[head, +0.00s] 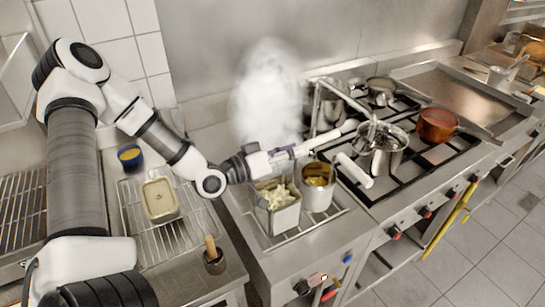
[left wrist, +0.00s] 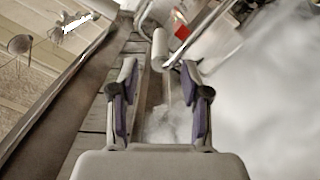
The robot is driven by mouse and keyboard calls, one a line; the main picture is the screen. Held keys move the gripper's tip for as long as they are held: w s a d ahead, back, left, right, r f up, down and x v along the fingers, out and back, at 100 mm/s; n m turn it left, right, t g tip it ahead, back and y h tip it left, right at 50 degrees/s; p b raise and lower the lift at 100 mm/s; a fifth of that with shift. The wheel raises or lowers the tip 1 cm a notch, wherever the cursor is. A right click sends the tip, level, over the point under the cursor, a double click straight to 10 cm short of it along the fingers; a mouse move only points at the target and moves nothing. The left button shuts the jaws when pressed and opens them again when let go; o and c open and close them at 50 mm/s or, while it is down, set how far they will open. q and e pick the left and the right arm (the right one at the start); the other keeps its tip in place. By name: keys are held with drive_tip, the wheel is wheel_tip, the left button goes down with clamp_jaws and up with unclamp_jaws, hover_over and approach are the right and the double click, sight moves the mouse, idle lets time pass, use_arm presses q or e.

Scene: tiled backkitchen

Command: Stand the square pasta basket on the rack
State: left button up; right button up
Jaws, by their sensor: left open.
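The square pasta basket (head: 278,218), a metal box filled with pale pasta, sits in the cooker at the near left end of the stove. The wire rack (head: 160,248) lies on the counter to its left. My left gripper (head: 303,151) is open above the basket. In the left wrist view, a white cylindrical handle (left wrist: 160,48) lies just ahead of and between the open fingertips (left wrist: 165,75), with no grip on it. I cannot tell for certain which basket this handle belongs to. My right gripper is not in view.
A round basket (head: 318,190) with yellow pasta stands right beside the square one. A rectangular tub (head: 160,200) occupies the rack's back part; its front is bare. A pestle in a mortar (head: 214,258) stands between rack and cooker. Steam (head: 268,95) rises behind. Pots stand on the burners.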

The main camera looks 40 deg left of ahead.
use_arm(q)
drive_tip(key=p+v, duration=0.5)
drive_tip(key=v, duration=0.1)
drive_tip(key=shift+s, duration=0.15)
